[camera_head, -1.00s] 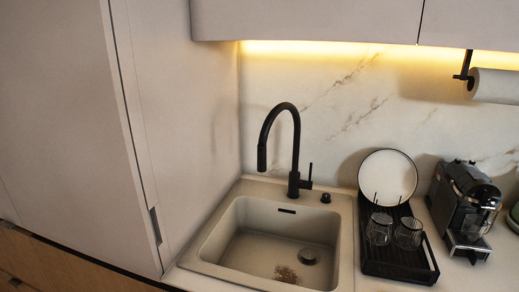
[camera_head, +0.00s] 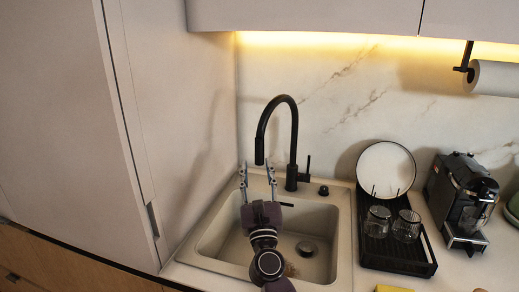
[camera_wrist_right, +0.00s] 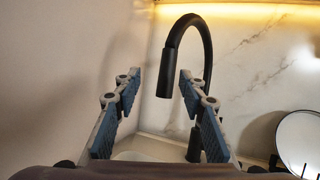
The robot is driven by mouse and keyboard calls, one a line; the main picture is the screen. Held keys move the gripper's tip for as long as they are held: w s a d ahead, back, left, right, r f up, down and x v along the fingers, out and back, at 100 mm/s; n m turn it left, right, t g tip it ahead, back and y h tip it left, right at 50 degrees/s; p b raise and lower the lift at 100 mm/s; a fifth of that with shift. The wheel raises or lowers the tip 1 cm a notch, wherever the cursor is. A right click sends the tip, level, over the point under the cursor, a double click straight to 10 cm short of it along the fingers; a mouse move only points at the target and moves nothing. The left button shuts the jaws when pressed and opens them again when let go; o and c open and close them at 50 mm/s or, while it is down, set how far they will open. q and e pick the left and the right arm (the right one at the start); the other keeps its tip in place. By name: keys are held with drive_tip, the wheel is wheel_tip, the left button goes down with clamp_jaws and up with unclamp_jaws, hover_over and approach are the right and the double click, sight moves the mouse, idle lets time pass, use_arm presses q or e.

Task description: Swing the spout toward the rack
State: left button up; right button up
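The black faucet has an arched spout (camera_head: 262,133) whose end hangs to the left over the sink. It also shows in the right wrist view (camera_wrist_right: 167,72), between and beyond my fingers. The dark dish rack (camera_head: 399,254) stands right of the sink, holding a white plate (camera_head: 386,168) and two glasses (camera_head: 407,226). My right gripper (camera_head: 257,172) is open and points up over the sink, its fingertips near the spout's end. In the wrist view its blue-padded fingers (camera_wrist_right: 157,85) are apart, with nothing held. My left gripper is not in view.
The sink basin (camera_head: 213,236) lies below my right gripper, with brown bits near the drain. A tall cabinet (camera_head: 60,120) is close on the left. A coffee machine (camera_head: 457,200) stands right of the rack. A paper towel roll (camera_head: 496,78) hangs at upper right.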

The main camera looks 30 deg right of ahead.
sight(260, 153)
drive_tip(key=shift+w+d+r+m+g+h, duration=0.1)
drive_tip(key=shift+w+d+m+g+h, duration=0.15)
drive_tip(key=shift+d+m, duration=0.2)
drive_tip(key=shift+w+d+m+g+h, duration=0.15)
drive_tip(key=shift+d+m+h, duration=0.1)
drive_tip(key=shift+d+m, duration=0.15)
drive_tip(key=p+x, duration=0.1)
drive_tip(key=x, duration=0.6)
drive_tip(key=shift+a+p, duration=0.1)
drive_tip(key=shift+p, duration=0.3)
drive_tip(key=shift+c, duration=0.2)
clamp_jaws()
